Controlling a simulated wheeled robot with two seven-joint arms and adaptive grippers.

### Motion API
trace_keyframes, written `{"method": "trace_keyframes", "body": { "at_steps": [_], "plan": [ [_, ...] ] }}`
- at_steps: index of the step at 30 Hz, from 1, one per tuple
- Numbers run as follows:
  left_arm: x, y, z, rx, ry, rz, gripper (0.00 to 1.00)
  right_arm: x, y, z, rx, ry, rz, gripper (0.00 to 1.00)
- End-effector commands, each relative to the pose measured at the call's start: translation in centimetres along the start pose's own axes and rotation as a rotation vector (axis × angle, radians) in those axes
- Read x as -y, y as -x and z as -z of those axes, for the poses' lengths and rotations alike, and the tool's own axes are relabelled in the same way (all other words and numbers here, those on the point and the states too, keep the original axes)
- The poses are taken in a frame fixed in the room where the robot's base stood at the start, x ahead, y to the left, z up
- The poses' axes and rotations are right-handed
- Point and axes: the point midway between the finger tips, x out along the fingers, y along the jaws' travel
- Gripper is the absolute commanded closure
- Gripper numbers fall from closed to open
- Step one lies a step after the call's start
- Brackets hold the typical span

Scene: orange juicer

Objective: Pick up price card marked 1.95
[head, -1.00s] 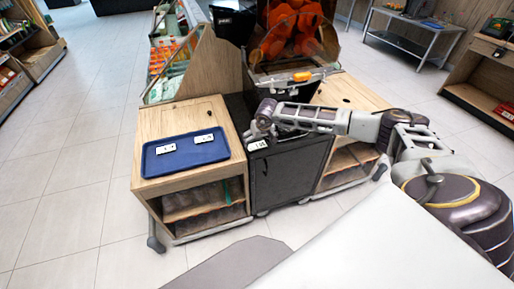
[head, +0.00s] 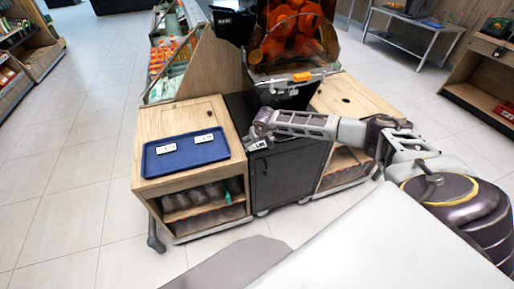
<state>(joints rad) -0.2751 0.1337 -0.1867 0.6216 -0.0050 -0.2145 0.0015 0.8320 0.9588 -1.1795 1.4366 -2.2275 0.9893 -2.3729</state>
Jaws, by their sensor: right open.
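Two small white price cards lie on the blue tray (head: 185,168), a left card (head: 166,148) and a right card (head: 204,138); their print is too small to read. My right gripper (head: 256,141) is open at the front top edge of the black cabinet (head: 268,178), right of the tray and apart from it. The white card that showed below it earlier cannot be made out now; the fingers cover that spot. My left gripper is not in view.
The tray rests on a wooden counter (head: 150,122). The orange juicer (head: 292,40) stands behind the black cabinet, with an orange part (head: 301,77) low on its front. Another wooden counter (head: 350,92) is at right. The floor at left is clear.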

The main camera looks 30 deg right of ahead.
Motion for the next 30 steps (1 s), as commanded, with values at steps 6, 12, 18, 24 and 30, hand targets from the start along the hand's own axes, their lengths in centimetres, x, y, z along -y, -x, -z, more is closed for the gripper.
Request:
{"method": "trace_keyframes", "body": {
  "at_steps": [6, 12, 18, 24, 30],
  "plan": [
    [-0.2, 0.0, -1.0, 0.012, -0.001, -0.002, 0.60, 0.0, 0.0, 0.0, 0.000, 0.000, 0.000, 0.08],
    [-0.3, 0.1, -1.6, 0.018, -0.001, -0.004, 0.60, 0.0, 0.0, 0.0, 0.000, 0.000, 0.000, 0.33],
    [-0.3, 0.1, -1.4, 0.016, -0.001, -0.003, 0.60, 0.0, 0.0, 0.0, 0.000, 0.000, 0.000, 0.39],
    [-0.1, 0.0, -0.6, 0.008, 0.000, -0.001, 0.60, 0.0, 0.2, 0.1, -0.001, -0.001, 0.000, 0.39],
    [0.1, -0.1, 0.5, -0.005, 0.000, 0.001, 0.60, -0.1, 1.5, 0.7, -0.002, -0.001, 0.000, 0.39]
  ]
}}
